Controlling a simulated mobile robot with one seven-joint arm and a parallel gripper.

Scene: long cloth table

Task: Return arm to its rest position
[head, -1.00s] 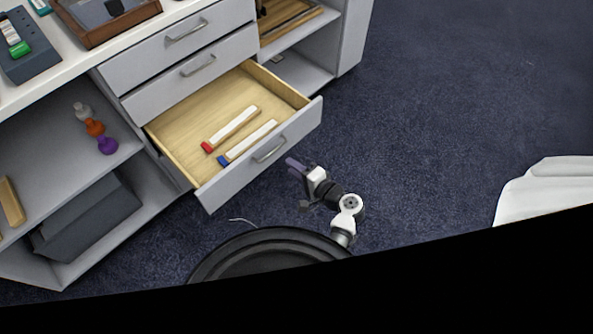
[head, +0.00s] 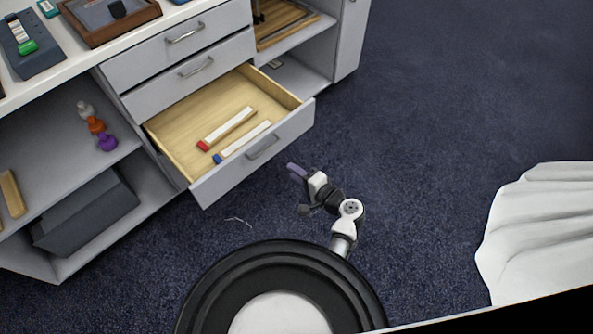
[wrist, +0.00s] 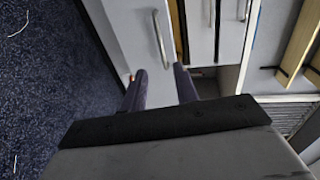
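My gripper (head: 300,190) hangs over the carpet, just in front of the open drawer (head: 250,160). It is apart from the drawer in the head view. In the wrist view my gripper (wrist: 160,72) has its two dark fingers spread with a gap between them, and nothing is held. My arm is bent, with its white joint close beside my round base.
The drawer holds a red-ended block (head: 227,129) and a blue-ended block (head: 243,142). A grey cabinet (head: 180,75) stands behind. A white cloth (head: 540,235) hangs at the right. Carpet (head: 430,130) between them is clear.

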